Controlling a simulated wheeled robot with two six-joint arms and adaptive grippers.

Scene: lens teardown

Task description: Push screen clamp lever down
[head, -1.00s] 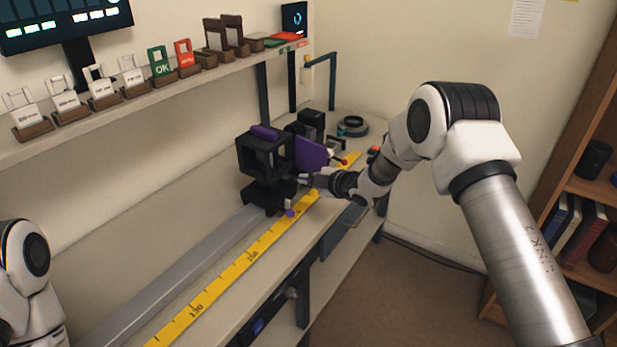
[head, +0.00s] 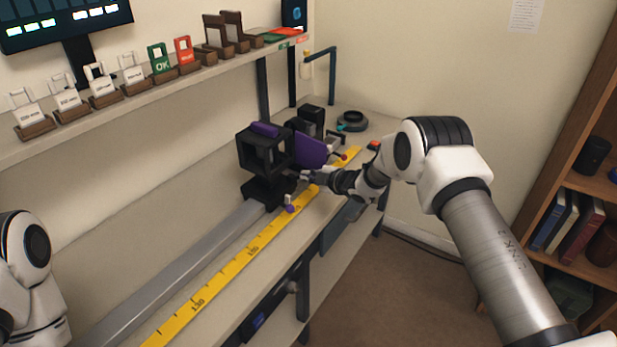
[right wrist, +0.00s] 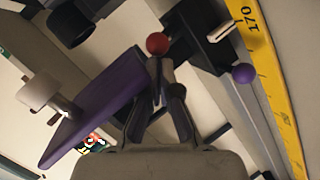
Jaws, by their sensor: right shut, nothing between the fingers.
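A black carriage (head: 265,150) with a purple panel (head: 311,150) stands on the grey rail. My right gripper (head: 304,177) is at the carriage's near right side, below the panel. In the right wrist view the gripper (right wrist: 163,82) is shut and empty. Its fingertips lie close to a red ball knob (right wrist: 157,43); I cannot tell whether they touch. A purple ball knob (right wrist: 243,73) sits to their right, near the yellow tape; it also shows in the head view (head: 290,208). The purple panel (right wrist: 98,117) passes left of the fingers. I cannot tell which knob belongs to the clamp lever.
The grey rail (head: 180,273) and yellow measuring tape (head: 235,265) run along the bench. A dark ring (head: 352,121) lies at the bench's far end. A shelf (head: 140,103) with cards and frames hangs above. My left arm is at the left edge.

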